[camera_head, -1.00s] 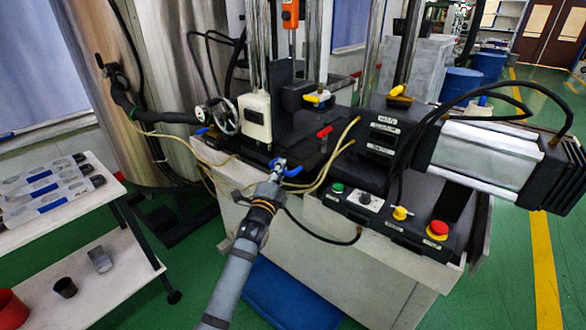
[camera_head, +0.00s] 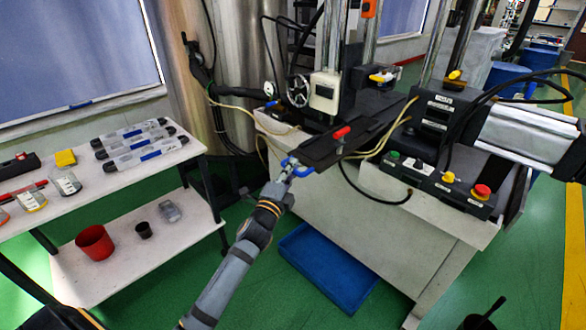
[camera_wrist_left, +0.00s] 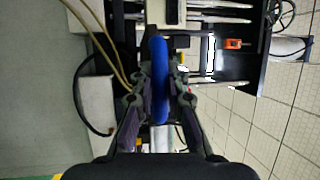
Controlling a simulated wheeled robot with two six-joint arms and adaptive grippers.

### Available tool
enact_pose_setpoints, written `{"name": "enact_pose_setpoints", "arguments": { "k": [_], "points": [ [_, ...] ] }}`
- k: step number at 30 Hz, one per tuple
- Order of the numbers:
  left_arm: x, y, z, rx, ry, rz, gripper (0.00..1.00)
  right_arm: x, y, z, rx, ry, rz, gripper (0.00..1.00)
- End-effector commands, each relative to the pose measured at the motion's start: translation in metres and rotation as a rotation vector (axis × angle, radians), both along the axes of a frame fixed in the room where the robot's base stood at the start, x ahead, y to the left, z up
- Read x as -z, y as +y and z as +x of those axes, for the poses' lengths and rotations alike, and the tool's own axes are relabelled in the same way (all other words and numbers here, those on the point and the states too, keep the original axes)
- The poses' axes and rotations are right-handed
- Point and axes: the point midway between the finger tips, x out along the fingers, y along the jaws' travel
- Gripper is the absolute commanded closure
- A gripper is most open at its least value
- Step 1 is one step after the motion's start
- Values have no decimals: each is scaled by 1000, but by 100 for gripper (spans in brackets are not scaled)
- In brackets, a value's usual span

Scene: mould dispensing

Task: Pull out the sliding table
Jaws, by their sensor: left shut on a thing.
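The sliding table is a flat black plate (camera_head: 325,151) on the press, with a red knob (camera_head: 341,133) on top. It sticks out past the front edge of the machine bed. A blue handle (camera_head: 299,169) is at its front end, and it also shows upright in the middle of the left wrist view (camera_wrist_left: 159,75). My left gripper (camera_head: 287,172) is shut on the blue handle; in the wrist view its fingers (camera_wrist_left: 160,90) lie on both sides of it. The fingers cover part of the handle. My right gripper is not seen.
The press (camera_head: 405,225) has a button panel (camera_head: 440,180) at its right front. A blue tray (camera_head: 328,268) lies on the green floor below the sliding table. A white two-tier shelf (camera_head: 100,192) with tools and cups stands at left. Some floor is clear between shelf and press.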

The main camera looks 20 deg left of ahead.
Motion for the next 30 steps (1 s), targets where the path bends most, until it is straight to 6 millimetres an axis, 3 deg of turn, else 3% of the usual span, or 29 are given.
{"name": "enact_pose_setpoints", "arguments": {
  "k": [14,15,20,30],
  "points": [
    [0,1,-1,-1,1,1,100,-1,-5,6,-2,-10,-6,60],
    [0,1,-1,-1,1,1,84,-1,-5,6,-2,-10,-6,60],
    [0,0,-1,-1,0,1,63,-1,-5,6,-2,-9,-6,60],
    [0,0,-4,0,0,1,63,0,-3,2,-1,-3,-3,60]
  ]
}}
